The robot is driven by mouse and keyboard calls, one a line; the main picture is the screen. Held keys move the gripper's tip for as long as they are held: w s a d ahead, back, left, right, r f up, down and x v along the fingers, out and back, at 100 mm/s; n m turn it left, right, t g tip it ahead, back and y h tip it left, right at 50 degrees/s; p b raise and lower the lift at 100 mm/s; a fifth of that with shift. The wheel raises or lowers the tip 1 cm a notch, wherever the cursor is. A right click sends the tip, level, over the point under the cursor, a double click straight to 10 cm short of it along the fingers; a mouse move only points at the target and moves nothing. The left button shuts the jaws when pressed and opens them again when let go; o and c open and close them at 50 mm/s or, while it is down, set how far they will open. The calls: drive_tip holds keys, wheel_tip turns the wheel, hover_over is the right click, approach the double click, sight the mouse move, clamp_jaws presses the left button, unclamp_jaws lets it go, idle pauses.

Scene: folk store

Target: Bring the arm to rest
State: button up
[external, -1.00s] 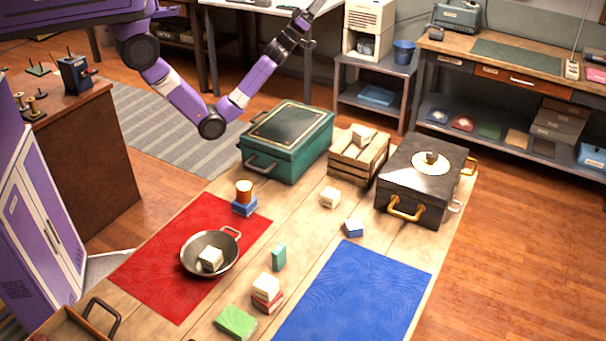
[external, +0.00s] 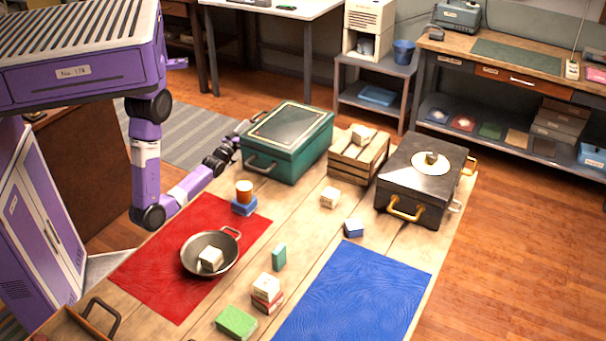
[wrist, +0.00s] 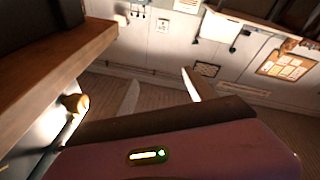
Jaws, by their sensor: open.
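My purple arm (external: 146,165) is bent down at the left of the table, its forearm reaching up and right. My gripper (external: 240,133) is at the left side of the green case, partly hard to make out at this size; I cannot tell whether it touches the case. In the wrist view my gripper (wrist: 161,88) shows two pale fingers spread apart with nothing between them, facing a wall and floor.
The green case (external: 290,140), wooden crate (external: 360,158) and black case (external: 425,180) stand along the table's back. A pan (external: 190,262) with a white block (external: 210,259) sits on the red mat (external: 150,280). The blue mat (external: 355,295) is bare.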

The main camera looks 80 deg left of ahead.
drive_tip(key=s+d+f+m+g+h+p, duration=0.15)
drive_tip(key=s+d+m+h+p, duration=0.5)
drive_tip(key=d, duration=0.65)
drive_tip(key=s+d+r+m+h+p, duration=0.6)
drive_tip(key=s+d+r+p, duration=0.3)
drive_tip(key=s+d+r, duration=0.3)
drive_tip(key=shift+s+d+r+h, duration=0.2)
drive_tip(key=shift+s+h, duration=0.2)
drive_tip(key=shift+h, duration=0.35)
